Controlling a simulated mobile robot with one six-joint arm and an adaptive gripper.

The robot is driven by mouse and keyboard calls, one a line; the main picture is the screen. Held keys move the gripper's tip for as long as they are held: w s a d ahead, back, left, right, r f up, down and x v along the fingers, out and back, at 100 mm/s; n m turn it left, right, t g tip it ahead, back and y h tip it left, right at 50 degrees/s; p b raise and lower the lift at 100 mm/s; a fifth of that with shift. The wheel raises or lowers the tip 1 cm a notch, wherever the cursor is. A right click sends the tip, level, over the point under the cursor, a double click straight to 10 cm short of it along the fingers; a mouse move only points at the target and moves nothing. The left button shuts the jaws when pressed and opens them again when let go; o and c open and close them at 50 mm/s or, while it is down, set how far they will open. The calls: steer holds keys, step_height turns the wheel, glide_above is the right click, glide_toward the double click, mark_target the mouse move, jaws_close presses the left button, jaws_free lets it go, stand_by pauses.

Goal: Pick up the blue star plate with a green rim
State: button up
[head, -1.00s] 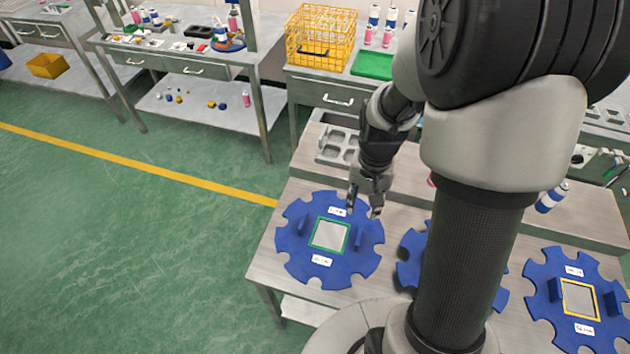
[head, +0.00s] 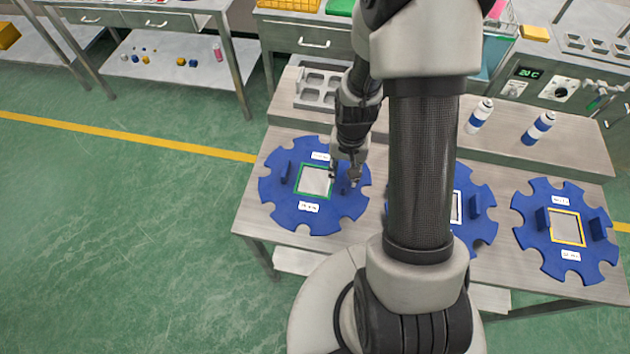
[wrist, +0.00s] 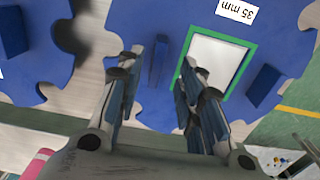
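The blue star plate with a green rim (head: 283,212) lies flat on the metal table at the left in the head view. A green square frame (head: 300,187) surrounds its pale centre, and an upright blue handle (head: 287,173) stands on its left side. My gripper (head: 344,180) is over the right side of this plate, at its other handle. In the wrist view the plate (wrist: 270,40) fills the upper right, labelled "35 mm". There, the fingers of my gripper (wrist: 160,85) are apart, with the near handle (wrist: 158,62) standing between them. I see no contact with it.
A second blue star plate (head: 480,228) is partly hidden behind my arm. A third, with a yellow rim (head: 532,235), lies at the right. A grey tray with recesses (head: 318,88) and white-blue cans (head: 480,115) stand on the raised shelf behind.

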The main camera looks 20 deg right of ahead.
mark_target(345, 179)
steer(key=f+b, duration=0.1)
steer(key=f, duration=0.3)
steer(key=shift+d+f, duration=0.1)
steer(key=shift+d, duration=0.1)
jaws_close()
stand_by(0.5)
